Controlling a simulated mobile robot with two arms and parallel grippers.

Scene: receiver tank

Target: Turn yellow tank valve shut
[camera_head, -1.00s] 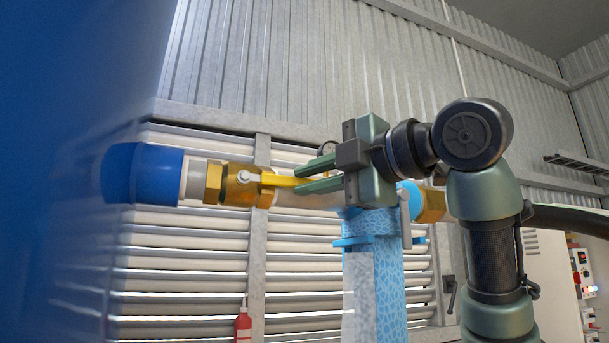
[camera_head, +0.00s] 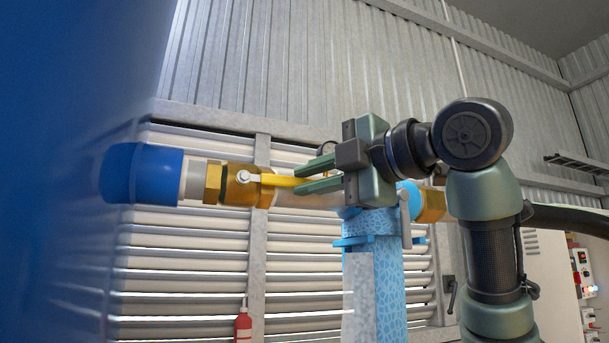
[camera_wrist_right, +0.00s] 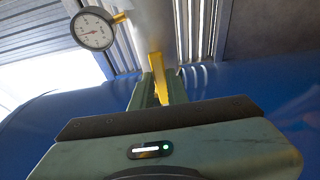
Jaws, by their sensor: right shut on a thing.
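The yellow valve handle (camera_head: 285,181) extends to the right from a brass valve body (camera_head: 240,186), roughly in line with the pipe. The valve sits on a pipe leaving the blue tank fitting (camera_head: 145,174). My right gripper (camera_head: 318,176) comes from the right, with its green fingers shut on the yellow handle. In the right wrist view the yellow handle (camera_wrist_right: 172,80) runs between the gripper's fingers (camera_wrist_right: 158,88). The handle's far end is hidden by the gripper in the head view. My left gripper is not in view.
The large blue tank (camera_head: 70,120) fills the left side. A blue patterned post (camera_head: 385,280) stands below my right gripper, with another brass fitting (camera_head: 430,205) behind it. A round gauge (camera_wrist_right: 93,29) is near the valve. A red bottle (camera_head: 243,325) stands low against the louvred wall.

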